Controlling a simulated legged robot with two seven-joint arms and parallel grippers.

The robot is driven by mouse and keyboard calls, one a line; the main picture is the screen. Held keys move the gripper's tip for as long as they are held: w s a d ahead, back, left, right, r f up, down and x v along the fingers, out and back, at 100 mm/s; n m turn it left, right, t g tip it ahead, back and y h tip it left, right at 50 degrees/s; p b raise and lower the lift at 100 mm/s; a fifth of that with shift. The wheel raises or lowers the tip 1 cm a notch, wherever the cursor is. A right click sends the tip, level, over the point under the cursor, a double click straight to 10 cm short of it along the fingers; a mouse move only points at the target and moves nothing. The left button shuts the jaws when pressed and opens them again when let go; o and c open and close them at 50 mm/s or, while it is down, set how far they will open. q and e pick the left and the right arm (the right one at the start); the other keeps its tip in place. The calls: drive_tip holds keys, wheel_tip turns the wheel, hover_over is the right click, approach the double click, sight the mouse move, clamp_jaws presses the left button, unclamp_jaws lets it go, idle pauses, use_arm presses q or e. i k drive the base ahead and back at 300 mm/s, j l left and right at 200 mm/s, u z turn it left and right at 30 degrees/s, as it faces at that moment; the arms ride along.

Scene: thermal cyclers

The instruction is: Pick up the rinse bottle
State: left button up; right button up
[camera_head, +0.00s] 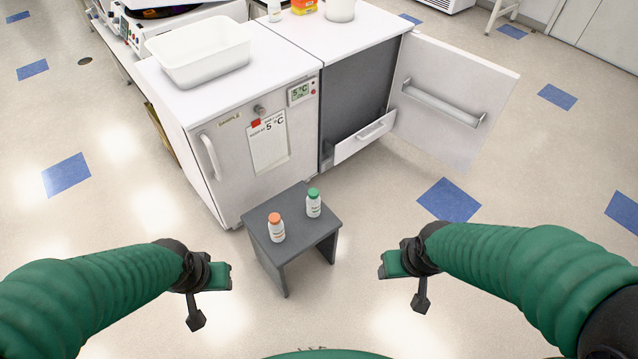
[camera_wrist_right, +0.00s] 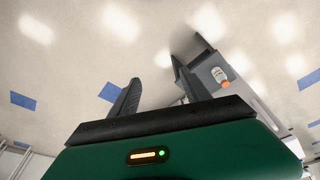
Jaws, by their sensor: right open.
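Two small white bottles stand upright on a low grey stool, one with an orange cap (camera_head: 276,228) and one with a green cap (camera_head: 313,204). Their labels are too small to read, so I cannot tell which is the rinse bottle. My left gripper (camera_head: 197,318) hangs left of the stool, apart from it; its finger gap is hidden. My right gripper (camera_head: 421,302) is right of the stool, away from both bottles. In the right wrist view its fingers (camera_wrist_right: 155,88) are apart and empty, and an orange-capped bottle (camera_wrist_right: 217,74) shows beyond them.
The grey stool (camera_head: 290,248) stands before a white cabinet (camera_head: 215,160). A white tub (camera_head: 200,55) and, farther back, another white bottle (camera_head: 274,10) are on top. A cabinet door (camera_head: 455,95) hangs open at right. The floor around the stool is clear.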

sight(313, 198)
drive_tip(key=i+l+u, duration=0.1)
drive_tip(key=l, duration=0.25)
drive_tip(key=i+l+u, duration=0.15)
drive_tip(key=l, duration=0.2)
drive_tip(key=i+l+u, duration=0.1)
drive_tip(key=l, duration=0.25)
drive_tip(key=i+l+u, duration=0.1)
drive_tip(key=l, duration=0.25)
drive_tip(key=k+l+u, duration=0.15)
drive_tip(key=l, duration=0.2)
drive_tip(key=l+u, duration=0.15)
drive_tip(key=l, duration=0.2)
drive_tip(key=k+l+u, duration=0.35)
drive_tip(key=l, duration=0.3)
drive_tip(key=k+j+u, duration=0.1)
drive_tip(key=k, duration=0.4)
